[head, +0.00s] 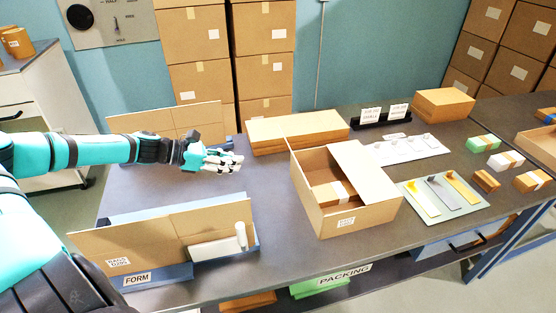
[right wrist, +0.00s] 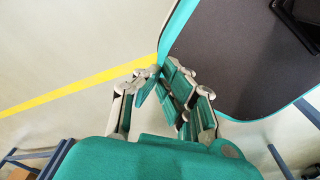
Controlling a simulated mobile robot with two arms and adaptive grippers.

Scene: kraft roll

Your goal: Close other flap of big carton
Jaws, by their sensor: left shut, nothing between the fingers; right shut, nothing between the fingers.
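The big carton (head: 335,222) stands on the packing table, right of centre in the head view. Its right part is covered by a flap (head: 367,178) lying across the top. The left part of the top is open, and a smaller brown item with a white label (head: 325,194) shows inside. My left gripper (head: 238,163) is shut and empty above the table, left of the carton and apart from it. My right gripper (right wrist: 172,90) is shut and empty in the right wrist view, with no carton near it there.
A FORM fixture (head: 158,275) with upright cardboard stands front left; another cardboard piece (head: 165,120) stands behind my left arm. Flat cartons (head: 297,130) lie behind the big carton. A tool mat (head: 445,196) lies on its right. Bare table lies between carton and left gripper.

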